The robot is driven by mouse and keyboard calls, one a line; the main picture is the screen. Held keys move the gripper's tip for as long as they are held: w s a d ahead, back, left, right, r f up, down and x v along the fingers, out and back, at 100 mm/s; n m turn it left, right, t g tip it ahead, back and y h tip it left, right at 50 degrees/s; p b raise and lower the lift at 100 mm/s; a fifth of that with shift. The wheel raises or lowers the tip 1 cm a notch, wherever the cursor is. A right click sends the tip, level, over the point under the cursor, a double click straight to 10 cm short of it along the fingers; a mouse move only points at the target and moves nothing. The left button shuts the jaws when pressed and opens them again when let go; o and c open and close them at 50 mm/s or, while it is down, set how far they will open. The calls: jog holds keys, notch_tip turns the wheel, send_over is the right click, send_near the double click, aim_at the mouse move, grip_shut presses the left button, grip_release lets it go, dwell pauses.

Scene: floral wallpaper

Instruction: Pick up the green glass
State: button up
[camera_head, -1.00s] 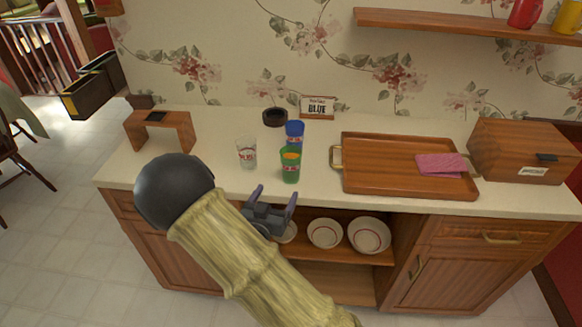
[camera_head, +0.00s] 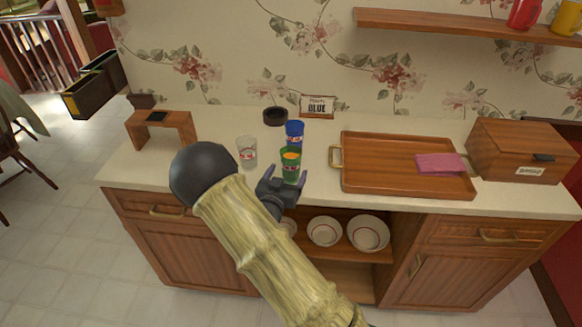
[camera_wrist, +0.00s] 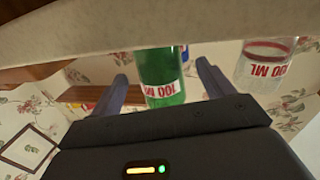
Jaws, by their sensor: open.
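The green glass (camera_head: 291,164) stands upright on the counter near its front edge, with something orange-yellow showing at its top. My gripper (camera_head: 284,172) is open at the front of the glass, one finger on each side of it in the head view. In the wrist view, which looks upside down, the green glass (camera_wrist: 161,76) shows between the two open fingers (camera_wrist: 163,90), with a white and red "100 ML" label. I cannot tell whether the fingers touch it.
A blue glass (camera_head: 294,132) stands just behind the green one. A clear glass (camera_head: 247,150) stands to the left. A wooden tray (camera_head: 405,184) with a pink cloth (camera_head: 440,164) is to the right. A "BLUE" sign (camera_head: 317,106) stands at the wall.

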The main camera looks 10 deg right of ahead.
aim_at(288, 172)
jog(key=shift+f+p+x, duration=0.2)
jog(key=shift+p+x, duration=0.15)
jog(key=shift+x, duration=1.7)
jog(key=c, duration=1.3)
jog(key=shift+r, duration=0.1)
notch_tip(288, 172, up, 10)
